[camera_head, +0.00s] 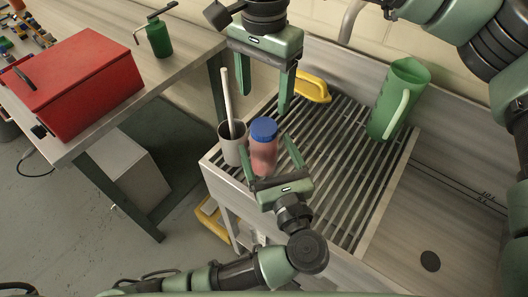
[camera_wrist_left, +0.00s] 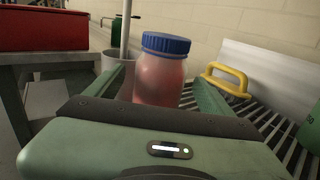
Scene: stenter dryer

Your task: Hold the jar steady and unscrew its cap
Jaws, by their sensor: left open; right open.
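The jar (camera_head: 263,157) is see-through with pinkish contents and stands upright on the slatted drain rack. Its blue ribbed cap (camera_head: 264,130) is on top. In the left wrist view the jar (camera_wrist_left: 159,80) and its cap (camera_wrist_left: 166,43) show beyond my left gripper's palm. My left gripper (camera_head: 267,143) is open, low at the jar, with one finger on each side of it; contact cannot be told. My right gripper (camera_head: 254,107) is open and empty, pointing down above and behind the jar, its fingers apart from the cap.
A grey cup (camera_head: 233,150) holding a white stick (camera_head: 227,100) stands close left of the jar. A green pitcher (camera_head: 390,105) and a yellow-handled tool (camera_head: 313,86) are on the rack (camera_head: 345,165). A red toolbox (camera_head: 80,80) and green bottle (camera_head: 158,40) stand on the left table.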

